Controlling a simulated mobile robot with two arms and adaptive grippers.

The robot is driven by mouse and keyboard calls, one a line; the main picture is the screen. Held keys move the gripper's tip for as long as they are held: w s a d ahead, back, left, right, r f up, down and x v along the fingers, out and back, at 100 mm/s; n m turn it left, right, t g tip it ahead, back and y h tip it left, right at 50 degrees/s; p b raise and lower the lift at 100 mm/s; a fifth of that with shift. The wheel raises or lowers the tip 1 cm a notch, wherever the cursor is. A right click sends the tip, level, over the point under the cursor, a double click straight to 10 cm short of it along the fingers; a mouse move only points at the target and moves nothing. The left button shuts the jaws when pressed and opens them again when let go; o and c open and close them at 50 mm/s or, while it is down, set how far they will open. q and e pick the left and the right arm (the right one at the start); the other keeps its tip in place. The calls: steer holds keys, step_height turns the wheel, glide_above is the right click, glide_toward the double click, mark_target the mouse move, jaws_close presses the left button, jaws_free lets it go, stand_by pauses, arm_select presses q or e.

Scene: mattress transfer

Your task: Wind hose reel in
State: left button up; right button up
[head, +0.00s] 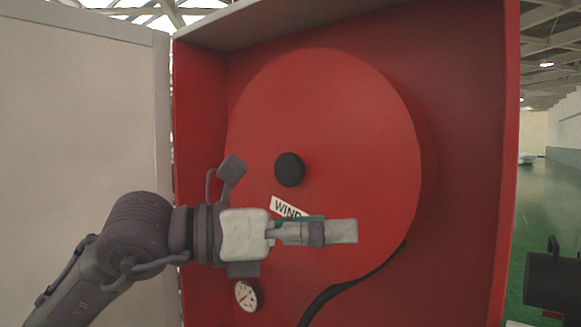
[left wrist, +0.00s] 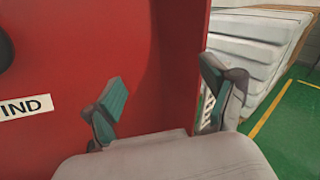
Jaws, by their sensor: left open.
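The red hose reel (head: 340,120) is a large round disc inside an open red cabinet (head: 470,150). A black knob (head: 289,169) stands out from its face; its edge also shows in the left wrist view (left wrist: 5,50). A white label reading WIND (head: 286,206) is below the knob, partly covered by my gripper. The black hose (head: 340,290) leaves the reel's lower edge. My left gripper (head: 340,232) is in front of the disc, below and right of the knob, pointing right. In the left wrist view its jaws (left wrist: 165,102) are apart with nothing between them.
A white panel (head: 80,120) stands left of the cabinet. A round white gauge (head: 246,296) is low in the cabinet. White stacked slabs (left wrist: 258,45) stand beyond the cabinet edge in the wrist view.

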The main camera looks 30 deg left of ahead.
mark_target(285, 167)
arm_select(q)
steer(key=s+a+r+n+t+y, duration=0.2)
steer(key=a+r+n+y, duration=0.1)
steer(key=a+y, duration=0.3)
steer(key=s+a+r+n+t+y, duration=0.2)
steer(key=a+r+t+y, duration=0.15)
steer(key=a, duration=0.45)
steer(key=shift+g+y, duration=0.35)
steer(key=shift+y, duration=0.1)
steer(key=w+p, duration=0.2)
steer(key=w, duration=0.2)
steer(key=w+d+p, duration=0.1)
steer(key=w+p, duration=0.1)
steer(key=w, duration=0.3)
steer(key=w+p, duration=0.2)
steer(key=w, duration=0.2)
steer(key=shift+w+d+f, duration=0.1)
steer(key=shift+w+d, duration=0.15)
steer(key=shift+w+d+f, duration=0.1)
steer(key=shift+w+f, duration=0.05)
steer(key=shift+w, duration=0.35)
steer(key=c, duration=0.8)
jaws_close()
